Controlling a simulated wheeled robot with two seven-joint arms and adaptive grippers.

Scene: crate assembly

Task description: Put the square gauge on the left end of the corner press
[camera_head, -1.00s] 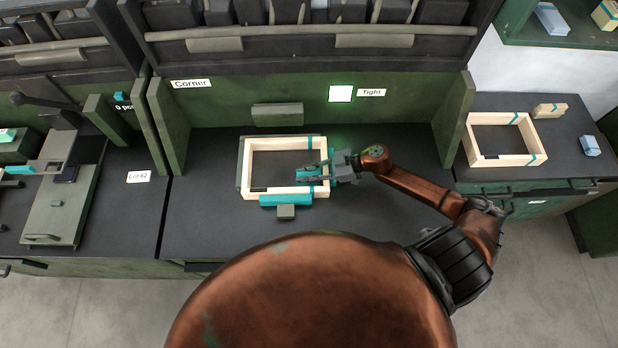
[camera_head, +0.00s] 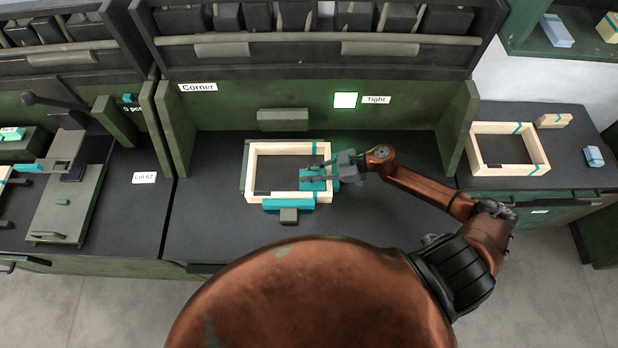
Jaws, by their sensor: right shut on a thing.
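The corner press, under the "Corner" label, has a dark green side piece (camera_head: 243,172) at its left end and a teal bar (camera_head: 289,203) with a small grey-green block (camera_head: 289,216) at its front. A pale wooden frame (camera_head: 252,180) lies in it. My right gripper (camera_head: 318,173) reaches in from the right over the frame's right side. It is shut on a teal piece (camera_head: 313,182), apparently the square gauge, at the front right inner corner. The fingers partly hide it, and I cannot tell whether it touches the frame. My left gripper is not in view.
A lit green-white lamp (camera_head: 345,100) beside a "Tight" label is on the back panel. A second wooden frame (camera_head: 540,155), a wood block (camera_head: 553,121) and a blue block (camera_head: 594,156) are at right. A lever machine (camera_head: 70,205) stands left. The black bench (camera_head: 215,220) is clear left of the press.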

